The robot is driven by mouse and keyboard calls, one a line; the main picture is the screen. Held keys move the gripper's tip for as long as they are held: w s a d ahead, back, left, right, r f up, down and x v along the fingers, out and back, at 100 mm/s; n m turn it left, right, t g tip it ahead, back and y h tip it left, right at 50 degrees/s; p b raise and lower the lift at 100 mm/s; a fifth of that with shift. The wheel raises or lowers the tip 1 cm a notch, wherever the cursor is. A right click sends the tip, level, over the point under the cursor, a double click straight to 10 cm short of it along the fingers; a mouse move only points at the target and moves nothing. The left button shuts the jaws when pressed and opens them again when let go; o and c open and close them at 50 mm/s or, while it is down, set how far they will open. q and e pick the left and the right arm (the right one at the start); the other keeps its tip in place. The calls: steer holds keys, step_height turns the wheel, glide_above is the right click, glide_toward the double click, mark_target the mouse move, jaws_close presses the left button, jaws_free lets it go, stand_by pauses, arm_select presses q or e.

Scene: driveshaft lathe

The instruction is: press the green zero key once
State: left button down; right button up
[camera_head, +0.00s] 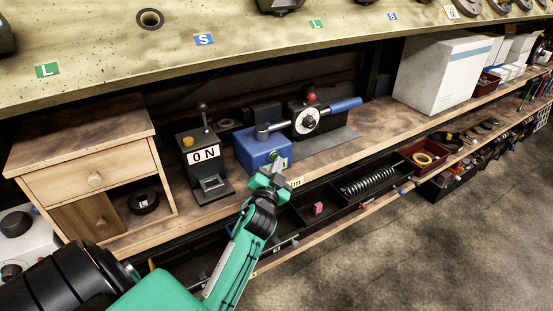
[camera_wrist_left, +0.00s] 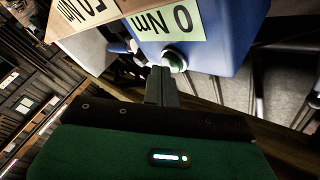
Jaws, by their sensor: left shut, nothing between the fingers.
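The blue box (camera_head: 258,145) stands on the wooden shelf, right of the ON box. In the left wrist view the blue box (camera_wrist_left: 225,35) has a yellow label reading "0 Nm" (camera_wrist_left: 168,20). The green key (camera_wrist_left: 175,61), with a pale ring, sits on its face beside this label. In the head view the key (camera_head: 273,156) is small and partly covered by my gripper. My left gripper (camera_head: 273,170) is shut and empty. In the left wrist view its fingertips (camera_wrist_left: 159,72) are right beside the key; I cannot tell whether they touch it. My right gripper is not in view.
The ON box (camera_head: 204,155) with a lever and a wooden cabinet (camera_head: 85,175) stand to the left. Open bins, one with a spring (camera_head: 367,181), line the lower edge.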

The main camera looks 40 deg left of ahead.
arm_select(q)
steer(key=shift+s+d, duration=0.35)
steer(key=shift+d, duration=0.45)
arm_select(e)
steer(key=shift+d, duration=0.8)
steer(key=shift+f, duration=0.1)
arm_select(q)
steer(key=shift+s+d+b, duration=0.15)
steer(key=shift+s+d, duration=0.15)
steer(key=shift+d, duration=0.45)
steer(key=shift+s+d+b, duration=0.1)
steer(key=shift+s+d, duration=0.25)
steer(key=shift+d, duration=0.45)
steer(key=shift+s+d+b, duration=0.15)
steer(key=shift+s+d, duration=0.15)
steer(key=shift+d, duration=0.45)
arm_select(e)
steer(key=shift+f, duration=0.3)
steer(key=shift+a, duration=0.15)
